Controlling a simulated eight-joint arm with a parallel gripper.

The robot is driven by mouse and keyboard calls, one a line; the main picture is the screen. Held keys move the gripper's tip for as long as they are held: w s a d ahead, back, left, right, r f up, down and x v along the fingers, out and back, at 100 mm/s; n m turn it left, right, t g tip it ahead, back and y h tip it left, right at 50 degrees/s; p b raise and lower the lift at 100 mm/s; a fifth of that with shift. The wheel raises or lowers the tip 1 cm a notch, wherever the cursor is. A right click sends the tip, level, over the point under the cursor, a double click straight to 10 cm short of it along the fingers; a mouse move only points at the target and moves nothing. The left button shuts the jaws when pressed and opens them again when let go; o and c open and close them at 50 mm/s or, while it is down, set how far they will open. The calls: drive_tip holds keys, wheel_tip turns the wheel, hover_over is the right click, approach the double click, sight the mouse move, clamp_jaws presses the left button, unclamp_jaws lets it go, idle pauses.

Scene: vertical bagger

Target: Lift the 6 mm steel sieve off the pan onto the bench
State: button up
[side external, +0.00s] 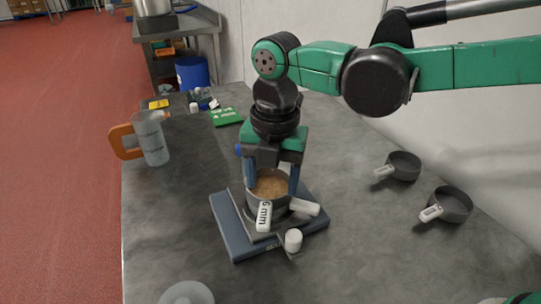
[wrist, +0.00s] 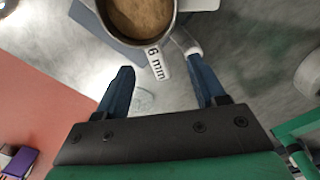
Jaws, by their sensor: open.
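The steel sieve (side external: 264,183) holds brown grainy material and sits on the pan. Its white handle is marked "6 mm" and points toward the camera side. In the wrist view the sieve (wrist: 178,6) is at the top edge, partly cut off, its handle pointing down between my fingers. A second white handle, seemingly the pan's (side external: 304,207), sticks out to the right; most of the pan is hidden under the sieve. My gripper (side external: 272,182) points down, open and empty, over the sieve. In the wrist view my gripper (wrist: 163,80) has its fingers apart; contact cannot be told.
A blue-grey scale (side external: 232,232) lies under the pan, with a small white cylinder (side external: 293,240) at its front. Two dark pans or sieves (side external: 404,166) (side external: 450,204) stand right. A jug (side external: 154,140) and green packet (side external: 227,116) are behind. The bench (side external: 165,225) is clear at left.

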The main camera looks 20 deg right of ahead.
sight(265, 208)
drive_tip(key=shift+a+f+n, duration=0.25)
drive_tip(key=shift+a+n, duration=0.25)
drive_tip(key=shift+n, duration=0.1)
drive_tip(key=shift+a+f, duration=0.15)
drive_tip(key=shift+f, duration=2.7)
clamp_jaws()
